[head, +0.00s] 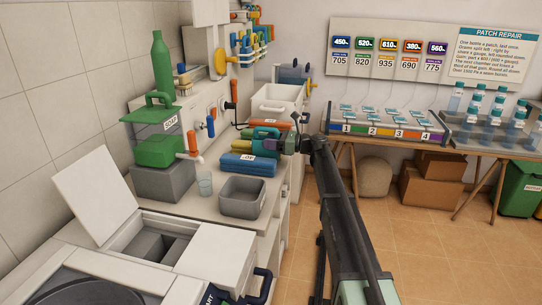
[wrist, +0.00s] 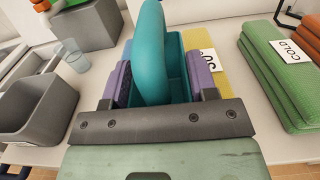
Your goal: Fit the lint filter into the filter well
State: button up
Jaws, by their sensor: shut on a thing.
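The lint filter, a teal piece with a rounded upright handle, is between the purple fingers of my gripper (wrist: 163,85) in the wrist view (wrist: 152,50). My gripper (head: 274,140) is shut on it, above the back part of the counter by the folded towels in the head view. The fingers and wrist hide part of the filter. The filter well (head: 156,244) appears as a dark rectangular opening in the white machine at lower left, with a white lid (head: 96,196) standing open beside it. The well is far from my gripper, towards the near left.
Between them on the counter stand a grey bin (head: 242,196), a clear glass (head: 205,184) and a blue towel stack (head: 247,166). Green towels marked COLD (wrist: 285,75) lie right in the wrist view.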

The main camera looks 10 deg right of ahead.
notch_tip(320, 180, down, 3)
jog(key=shift+w+f+b, duration=0.1)
jog(key=shift+b, duration=0.55)
jog(key=shift+r, duration=0.3)
jog(key=shift+f, duration=0.15)
jog(key=o, duration=1)
jog(key=shift+d+r, duration=0.2)
jog(key=shift+d, duration=0.05)
jog(key=v, duration=1.1)
jog(key=shift+s+d, duration=0.25)
